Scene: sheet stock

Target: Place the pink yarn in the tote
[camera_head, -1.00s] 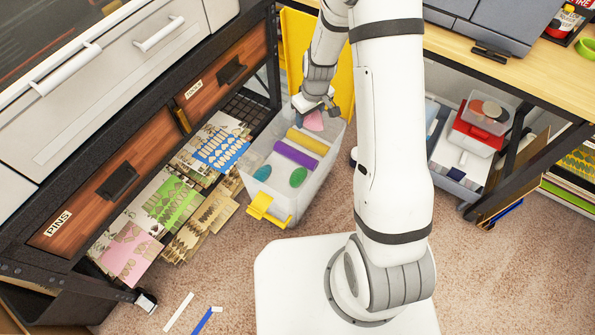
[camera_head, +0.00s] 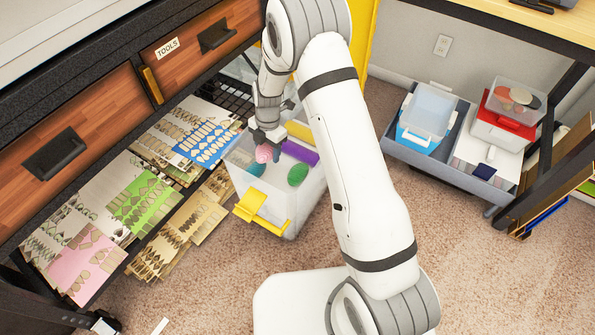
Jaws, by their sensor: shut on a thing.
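My gripper (camera_head: 268,140) is over the tote, pointing down, with its jaws shut on the pink yarn (camera_head: 264,153). The tote (camera_head: 303,212) is a clear, whitish open bin with yellow handles, standing on the carpet. The pink yarn hangs at the top of the tote's opening, toward its left side. I cannot tell whether it is below the rim. Inside the tote are a purple roll (camera_head: 301,152), a yellow roll (camera_head: 298,129), a green oval ball (camera_head: 297,175) and a teal ball (camera_head: 256,168). My arm covers the tote's right back part.
A dark-framed cabinet with wooden drawers (camera_head: 96,135) stands left of the tote, with a low shelf of patterned cards (camera_head: 145,205) beside it. A grey cart (camera_head: 436,168) with a blue bin (camera_head: 427,115) and red-lidded box (camera_head: 508,112) stands right. Carpet (camera_head: 480,260) is clear at lower right.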

